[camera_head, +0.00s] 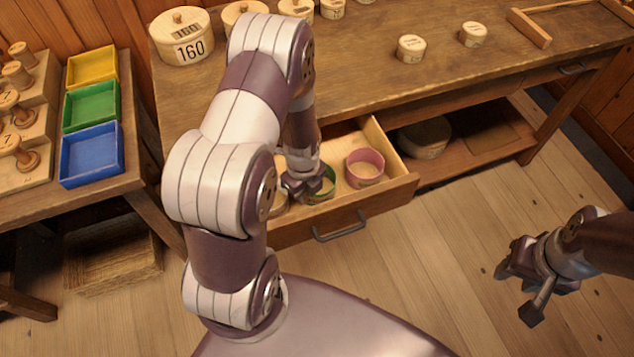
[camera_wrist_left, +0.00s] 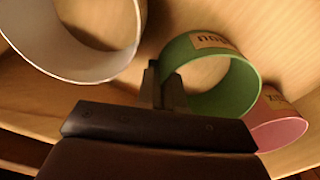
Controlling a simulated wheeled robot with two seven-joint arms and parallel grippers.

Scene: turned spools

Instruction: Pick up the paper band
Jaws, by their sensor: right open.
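Three round bands lie in the open drawer. The green band (camera_head: 327,186) is below my left gripper (camera_head: 308,186), which reaches down into the drawer. The green band also shows in the left wrist view (camera_wrist_left: 240,92), with a tan label on its wall. The left gripper's fingers (camera_wrist_left: 163,88) are close together at the near wall of the green band. A pink band (camera_head: 364,168) stands to its right. A pale band (camera_wrist_left: 75,75) is at the left in the wrist view; the arm mostly hides it in the head view. My right gripper (camera_head: 530,282) is open and empty above the floor.
The drawer front (camera_head: 385,203) and side walls surround the bands. The workbench (camera_head: 360,80) above holds round wooden boxes, one marked 160 (camera_head: 182,38). At left are yellow, green and blue trays (camera_head: 92,153) and spools. The floor at right is clear.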

